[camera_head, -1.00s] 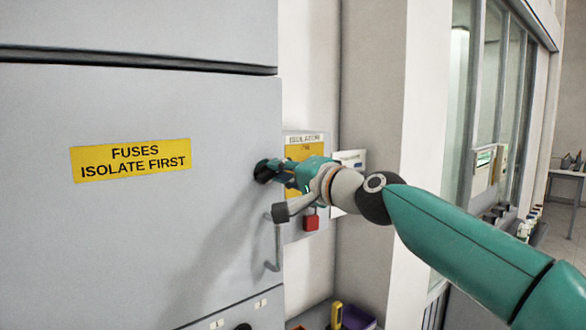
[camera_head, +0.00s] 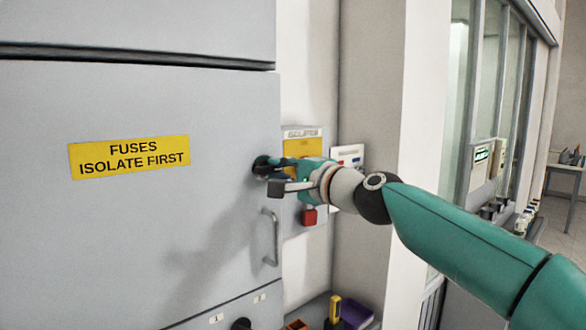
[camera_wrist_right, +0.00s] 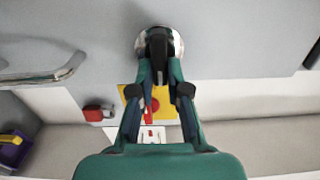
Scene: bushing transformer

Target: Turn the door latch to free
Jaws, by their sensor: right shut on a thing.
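The grey cabinet door (camera_head: 130,235) carries a yellow label, "FUSES ISOLATE FIRST" (camera_head: 129,157). The black door latch (camera_head: 261,165) sits near the door's right edge. In the right wrist view the latch (camera_wrist_right: 157,44) is a black handle on a round silver plate. My right gripper (camera_head: 273,167) is at the latch. In the wrist view its two teal fingers (camera_wrist_right: 159,72) are closed on either side of the black handle. The gripper hides part of the latch in the head view, so its exact angle is hard to read there. My left gripper is not in view.
A metal pull handle (camera_head: 271,238) is on the door below the latch. A yellow isolator panel (camera_head: 303,146) and a red padlock (camera_head: 309,217) are on the wall just behind my wrist. Bins with tools (camera_head: 335,312) stand below. A pillar and window are at the right.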

